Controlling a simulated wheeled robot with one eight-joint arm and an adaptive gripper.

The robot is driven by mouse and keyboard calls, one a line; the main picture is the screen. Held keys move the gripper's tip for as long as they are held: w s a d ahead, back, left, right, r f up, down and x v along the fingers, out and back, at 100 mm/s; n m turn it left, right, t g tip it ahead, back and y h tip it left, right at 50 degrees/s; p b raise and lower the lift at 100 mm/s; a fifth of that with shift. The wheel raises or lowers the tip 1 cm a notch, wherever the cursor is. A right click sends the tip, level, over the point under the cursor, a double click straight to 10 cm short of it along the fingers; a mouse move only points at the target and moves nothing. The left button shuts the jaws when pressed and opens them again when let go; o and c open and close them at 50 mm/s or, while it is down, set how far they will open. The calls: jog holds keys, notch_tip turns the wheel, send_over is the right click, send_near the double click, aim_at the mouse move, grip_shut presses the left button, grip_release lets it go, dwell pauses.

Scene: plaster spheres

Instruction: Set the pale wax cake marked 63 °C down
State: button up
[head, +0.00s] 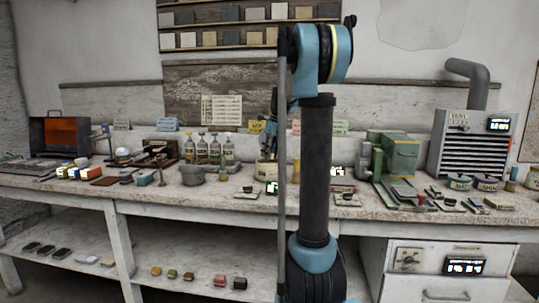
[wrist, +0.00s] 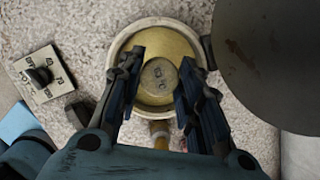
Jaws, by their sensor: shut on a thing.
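The pale wax cake (wrist: 159,77) is a round, greyish-beige disc with small dark marks that I cannot read clearly. It sits between the fingers of my gripper (wrist: 161,84), which is shut on it. Below it in the wrist view is a round pot with a pale rim (wrist: 116,54) and a yellow inside. I cannot tell how far the cake is above the yellow surface. In the head view my gripper (head: 268,146) is over the pale pot (head: 266,171) on the bench, partly behind my arm; the cake cannot be made out there.
A dial plate (wrist: 40,74) lies left of the pot, and a large dark round thing (wrist: 272,55) stands close on the right. The bench (head: 205,196) also carries bottles (head: 214,148), a grey pot (head: 191,175) and a green machine (head: 400,155). Speckled benchtop shows left of the pot.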

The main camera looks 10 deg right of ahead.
jog(key=shift+f, duration=1.8)
dwell(0.4)
jog(key=o, duration=1)
jog(key=shift+r, duration=0.1)
jog(key=shift+r, duration=1.9)
